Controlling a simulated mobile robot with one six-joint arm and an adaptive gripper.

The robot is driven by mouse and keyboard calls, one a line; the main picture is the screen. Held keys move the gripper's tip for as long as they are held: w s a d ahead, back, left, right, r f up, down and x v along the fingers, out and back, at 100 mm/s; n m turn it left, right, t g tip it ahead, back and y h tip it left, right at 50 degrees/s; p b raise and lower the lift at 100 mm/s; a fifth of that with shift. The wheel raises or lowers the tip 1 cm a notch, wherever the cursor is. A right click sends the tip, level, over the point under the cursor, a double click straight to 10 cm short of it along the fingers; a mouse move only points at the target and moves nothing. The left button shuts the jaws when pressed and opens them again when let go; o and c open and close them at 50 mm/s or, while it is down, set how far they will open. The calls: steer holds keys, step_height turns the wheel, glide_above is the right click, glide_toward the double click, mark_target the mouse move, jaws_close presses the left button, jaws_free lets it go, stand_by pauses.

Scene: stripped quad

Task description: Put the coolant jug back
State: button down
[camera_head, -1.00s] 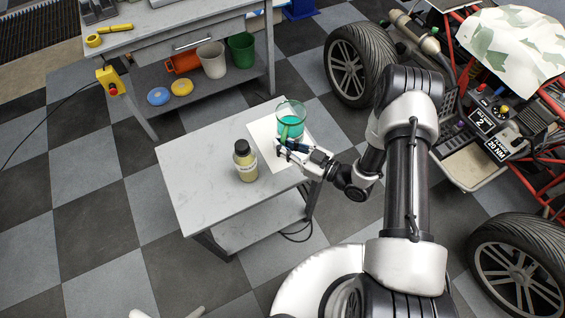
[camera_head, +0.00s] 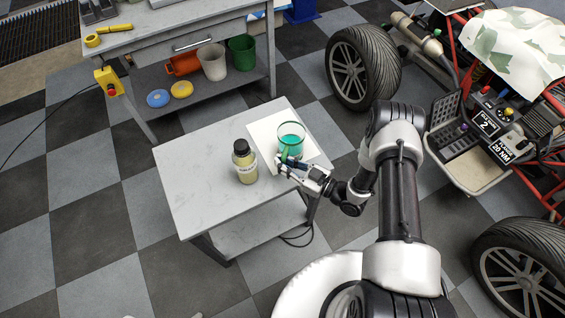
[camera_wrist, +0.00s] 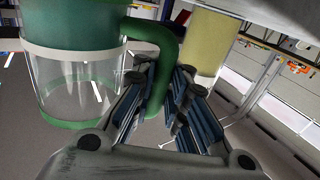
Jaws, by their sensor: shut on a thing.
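The coolant jug (camera_head: 291,143) is a clear vessel with teal liquid and a green handle. It stands upright over the white sheet on the small grey table; I cannot tell whether its base touches. In the wrist view the jug (camera_wrist: 75,85) appears inverted, with its green handle (camera_wrist: 163,60) between my fingers. My gripper (camera_head: 287,165) is shut on that handle, at the jug's near side; its fingers also show in the wrist view (camera_wrist: 160,100). The jug's lower near side is partly hidden by my gripper.
A yellow bottle with a black cap (camera_head: 244,163) stands close left of the jug on the table (camera_head: 190,180). The white sheet (camera_head: 262,133) lies under the jug. A workbench (camera_head: 175,30) with cups is behind. A buggy with big tyres (camera_head: 362,65) is at right.

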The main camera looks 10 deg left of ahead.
steer(key=shift+f, duration=0.1)
steer(key=c, duration=2.1)
jaws_free()
steer(key=shift+f, duration=0.1)
steer(key=shift+c, duration=0.2)
steer(key=o, duration=0.5)
steer(key=shift+o, duration=0.2)
steer(key=shift+r, duration=0.2)
